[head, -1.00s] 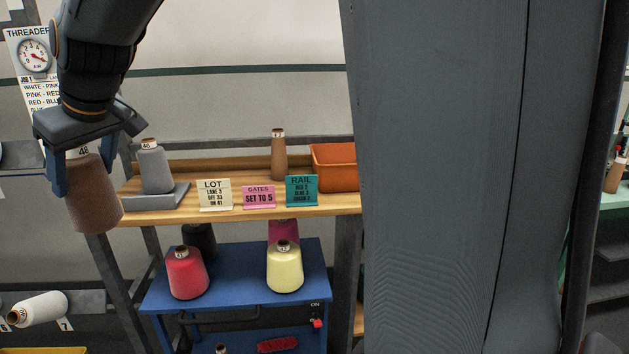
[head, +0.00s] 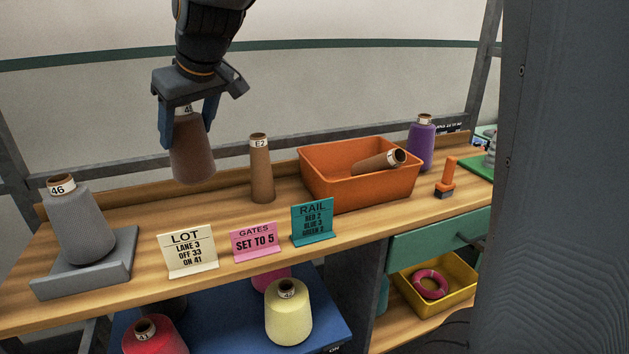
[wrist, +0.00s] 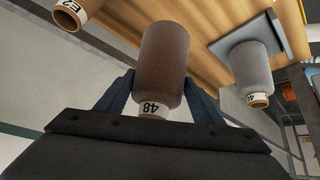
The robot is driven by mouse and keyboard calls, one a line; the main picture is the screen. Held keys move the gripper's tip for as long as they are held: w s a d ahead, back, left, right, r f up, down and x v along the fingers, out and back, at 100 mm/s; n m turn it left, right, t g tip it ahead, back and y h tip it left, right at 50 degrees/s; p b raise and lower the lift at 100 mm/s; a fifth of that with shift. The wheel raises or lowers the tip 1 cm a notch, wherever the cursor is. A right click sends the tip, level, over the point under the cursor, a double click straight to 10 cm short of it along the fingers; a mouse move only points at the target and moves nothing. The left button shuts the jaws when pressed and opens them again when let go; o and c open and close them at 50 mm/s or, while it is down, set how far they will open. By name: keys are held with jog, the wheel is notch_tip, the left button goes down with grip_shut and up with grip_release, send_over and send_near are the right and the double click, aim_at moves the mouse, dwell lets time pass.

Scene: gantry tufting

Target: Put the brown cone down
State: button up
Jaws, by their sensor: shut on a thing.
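The brown cone (head: 192,152), labelled 48, is upright between the fingers of my gripper (head: 187,118). My gripper is shut on the cone's upper part. In the head view the cone hangs in the air over the back part of the wooden bench (head: 210,212). The wrist view shows the cone (wrist: 163,60) between both fingers (wrist: 160,95), with the bench (wrist: 195,15) beyond it. A bare brown tube (head: 262,170) labelled E2 stands to the cone's right. It also shows in the wrist view (wrist: 70,14).
A grey cone (head: 80,225) labelled 46 stands on a grey pad (head: 108,270) at left. Cards LOT (head: 190,250), GATES (head: 255,240) and RAIL (head: 313,222) line the front edge. An orange bin (head: 345,185) holding a tube and a purple cone (head: 421,145) stand at right. Bare bench lies behind LOT.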

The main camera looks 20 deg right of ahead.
jog(key=shift+w+d, duration=0.25)
jog(key=shift+w, duration=0.05)
notch_tip(320, 180, down, 10)
jog(key=p, duration=0.1)
jog(key=shift+d+p, duration=0.2)
jog(key=shift+p, duration=0.2)
jog(key=shift+w+f, duration=0.1)
jog(key=o, duration=1.5)
jog(key=b+v, duration=0.1)
jog(key=v, duration=1.1)
jog(key=shift+b, duration=0.35)
